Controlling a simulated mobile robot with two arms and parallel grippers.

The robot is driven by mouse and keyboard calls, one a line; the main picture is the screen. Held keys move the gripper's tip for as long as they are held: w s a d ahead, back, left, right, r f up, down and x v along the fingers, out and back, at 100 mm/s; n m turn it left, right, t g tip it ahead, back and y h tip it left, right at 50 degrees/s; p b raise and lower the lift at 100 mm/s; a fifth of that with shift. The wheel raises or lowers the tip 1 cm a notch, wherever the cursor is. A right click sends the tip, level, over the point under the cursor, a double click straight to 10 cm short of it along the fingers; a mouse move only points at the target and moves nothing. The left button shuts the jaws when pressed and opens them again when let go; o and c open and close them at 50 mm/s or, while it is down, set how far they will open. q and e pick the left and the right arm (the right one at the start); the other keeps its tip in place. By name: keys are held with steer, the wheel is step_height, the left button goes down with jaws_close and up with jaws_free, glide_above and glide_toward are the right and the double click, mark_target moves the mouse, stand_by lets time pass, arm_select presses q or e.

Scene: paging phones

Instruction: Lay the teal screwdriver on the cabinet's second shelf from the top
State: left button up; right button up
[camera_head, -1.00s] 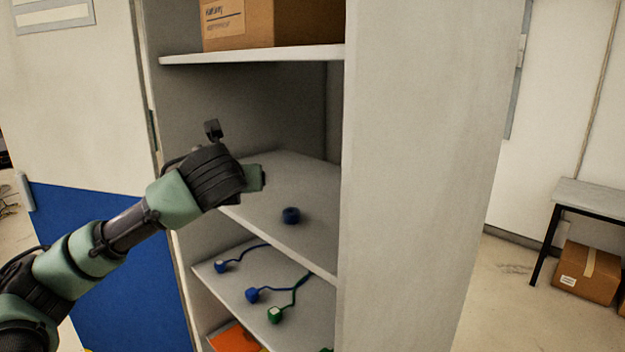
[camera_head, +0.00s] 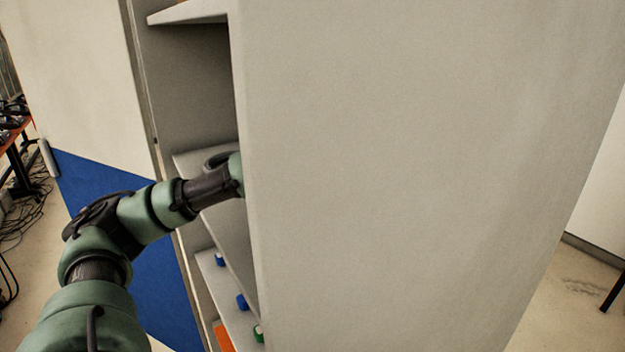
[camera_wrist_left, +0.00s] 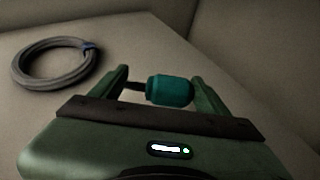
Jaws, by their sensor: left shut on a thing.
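The teal screwdriver (camera_wrist_left: 170,90) shows in the left wrist view, its thick handle held crosswise between the fingers of my left gripper (camera_wrist_left: 158,82). The gripper is shut on it, above or close to a pale shelf surface; I cannot tell whether they touch. In the head view my left arm reaches into the open cabinet (camera_head: 420,150). There the gripper and screwdriver are hidden behind the cabinet's side wall. A mid-height shelf (camera_head: 190,160) lies beside my wrist, below a higher shelf (camera_head: 190,14). My right gripper is not in view.
A grey cable coil (camera_wrist_left: 30,75) with a blue tie lies on the shelf, left of my gripper. A lower shelf (camera_head: 232,300) holds blue and green items. The cabinet's side wall stands close at the right of my arm. Cabinet walls rise behind the gripper.

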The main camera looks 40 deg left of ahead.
arm_select(q)
steer(key=shift+s+f, duration=0.1)
steer(key=shift+f, duration=1)
steer(key=f, duration=0.4)
steer(key=shift+w+p, duration=0.3)
steer(key=shift+s, duration=0.1)
steer(key=o, duration=1.2)
steer(key=shift+o, duration=0.9)
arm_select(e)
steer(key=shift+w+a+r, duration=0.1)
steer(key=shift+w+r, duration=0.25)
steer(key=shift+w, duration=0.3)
